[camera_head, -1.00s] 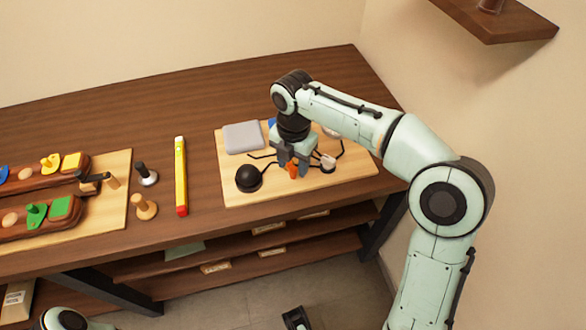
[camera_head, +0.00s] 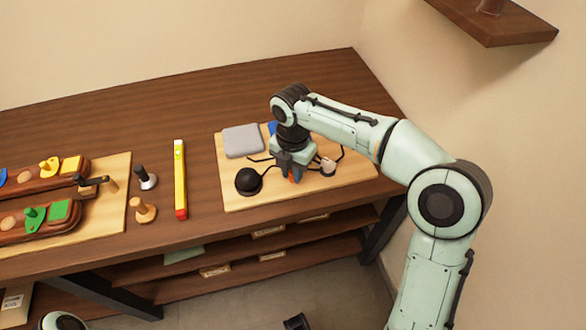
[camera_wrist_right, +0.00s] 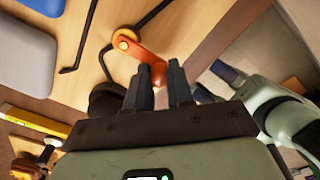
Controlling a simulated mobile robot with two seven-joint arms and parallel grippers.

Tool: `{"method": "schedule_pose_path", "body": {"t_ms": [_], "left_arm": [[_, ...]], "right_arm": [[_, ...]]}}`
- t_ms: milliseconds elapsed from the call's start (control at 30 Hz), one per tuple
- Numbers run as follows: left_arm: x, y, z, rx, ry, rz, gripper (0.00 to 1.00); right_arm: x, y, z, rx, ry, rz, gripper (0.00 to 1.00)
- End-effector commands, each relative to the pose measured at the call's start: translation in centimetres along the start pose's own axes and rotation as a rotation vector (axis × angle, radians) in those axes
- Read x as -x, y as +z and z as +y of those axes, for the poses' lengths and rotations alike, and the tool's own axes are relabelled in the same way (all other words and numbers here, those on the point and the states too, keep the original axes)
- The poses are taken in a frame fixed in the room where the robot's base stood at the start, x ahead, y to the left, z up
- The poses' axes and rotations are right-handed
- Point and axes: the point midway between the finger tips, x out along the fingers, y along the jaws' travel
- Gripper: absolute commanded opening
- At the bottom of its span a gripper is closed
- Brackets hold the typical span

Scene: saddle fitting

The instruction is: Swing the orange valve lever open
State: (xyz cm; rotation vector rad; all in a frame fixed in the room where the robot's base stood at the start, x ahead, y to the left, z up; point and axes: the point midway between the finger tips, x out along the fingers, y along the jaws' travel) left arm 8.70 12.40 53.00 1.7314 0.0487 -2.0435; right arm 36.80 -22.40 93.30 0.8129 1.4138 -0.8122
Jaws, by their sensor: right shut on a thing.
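My right gripper (camera_wrist_right: 156,78) is shut on the lever's free end. In the head view the right gripper (camera_head: 291,174) points down over the light wooden board, and only a bit of orange lever (camera_head: 295,178) shows beside its fingers. The pivot is hidden there. A dark piece at the bottom edge of the head view looks like my left gripper (camera_head: 297,322), away from the bench; its jaws are unclear.
Bare bench lies behind the board.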

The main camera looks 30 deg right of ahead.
Motion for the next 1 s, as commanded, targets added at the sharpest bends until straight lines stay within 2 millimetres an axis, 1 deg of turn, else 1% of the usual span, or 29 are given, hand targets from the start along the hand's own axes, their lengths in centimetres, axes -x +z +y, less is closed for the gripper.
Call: {"method": "schedule_pose_path", "body": {"t_ms": [267,600,1000], "left_arm": [[1.0,0.4,0.2,0.001,-0.003,-0.011,0.43],[3.2,0.2,1.1,-0.002,0.000,-0.002,0.43],[5.3,-0.1,1.9,-0.005,0.003,0.006,0.43]], "right_arm": [[0.2,-0.5,0.6,-0.137,-0.001,0.000,0.00],[0.3,-1.2,1.9,-0.444,0.000,0.000,0.00],[0.3,-1.4,3.5,-0.800,0.002,-0.001,0.00]]}}
